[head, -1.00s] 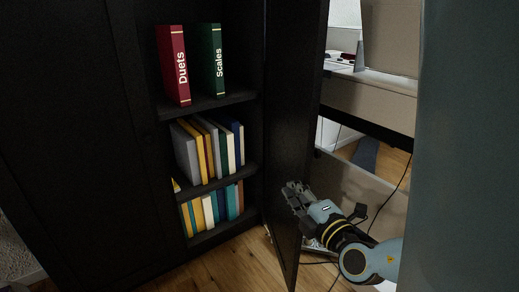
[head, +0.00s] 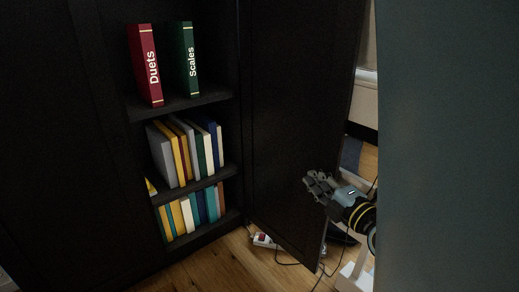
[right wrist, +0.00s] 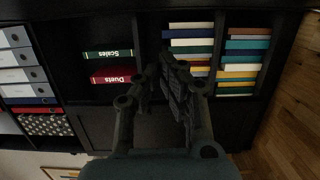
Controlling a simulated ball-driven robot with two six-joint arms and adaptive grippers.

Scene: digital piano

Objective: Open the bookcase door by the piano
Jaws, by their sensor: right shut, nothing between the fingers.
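The black bookcase door (head: 295,110) stands wide open in the head view, swung out to the right of the shelves, with its inner face showing. My right gripper (head: 314,184) is shut and empty, in front of the inner face near the door's lower outer edge. I cannot tell whether it touches the door. The bookcase (head: 95,150) shows open shelves with books. In the right wrist view, the shut fingers (right wrist: 172,68) point toward the shelves, and the books (right wrist: 190,44) lie beyond them. My left gripper is not in view.
The red Duets book (head: 148,68) and green Scales book (head: 188,62) stand on the top visible shelf, with several books below. A power strip (head: 264,240) and cables lie on the wooden floor (head: 225,264) under the door. Binders (right wrist: 17,75) show at left in the wrist view.

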